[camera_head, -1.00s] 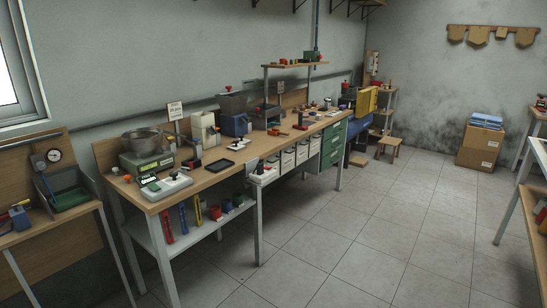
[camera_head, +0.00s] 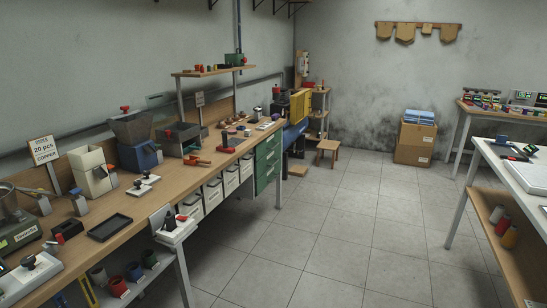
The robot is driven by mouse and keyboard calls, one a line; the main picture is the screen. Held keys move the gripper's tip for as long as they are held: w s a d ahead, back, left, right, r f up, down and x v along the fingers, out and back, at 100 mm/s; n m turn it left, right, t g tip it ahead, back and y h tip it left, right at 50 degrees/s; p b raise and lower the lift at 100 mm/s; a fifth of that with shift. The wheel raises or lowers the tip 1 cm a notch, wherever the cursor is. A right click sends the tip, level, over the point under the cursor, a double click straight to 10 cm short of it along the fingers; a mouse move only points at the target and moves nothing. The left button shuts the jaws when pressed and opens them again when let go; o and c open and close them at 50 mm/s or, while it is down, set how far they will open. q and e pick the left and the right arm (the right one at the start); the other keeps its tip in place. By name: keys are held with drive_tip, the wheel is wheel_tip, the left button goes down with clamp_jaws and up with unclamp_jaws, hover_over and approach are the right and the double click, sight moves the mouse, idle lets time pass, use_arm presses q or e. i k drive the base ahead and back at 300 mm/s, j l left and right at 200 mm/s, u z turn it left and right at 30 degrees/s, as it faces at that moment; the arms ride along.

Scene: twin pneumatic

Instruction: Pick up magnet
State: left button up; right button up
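I cannot single out a magnet; many small items on the workbench (camera_head: 140,213) are too small to identify. A small red-and-black block (camera_head: 67,231) lies on the bench at the left, beside a black tray (camera_head: 109,227). A red tool (camera_head: 197,160) lies farther back, with several small dark and brown items (camera_head: 243,129) beyond it. Neither of my grippers shows in the view.
A blue machine with a dark hopper (camera_head: 136,140) and a white box (camera_head: 92,171) stand on the bench. A white table (camera_head: 515,170) is at the right. The tiled floor (camera_head: 335,225) between is clear.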

sight(224, 148)
drive_tip(key=i+l+u, duration=0.1)
drive_tip(key=i, duration=1.7)
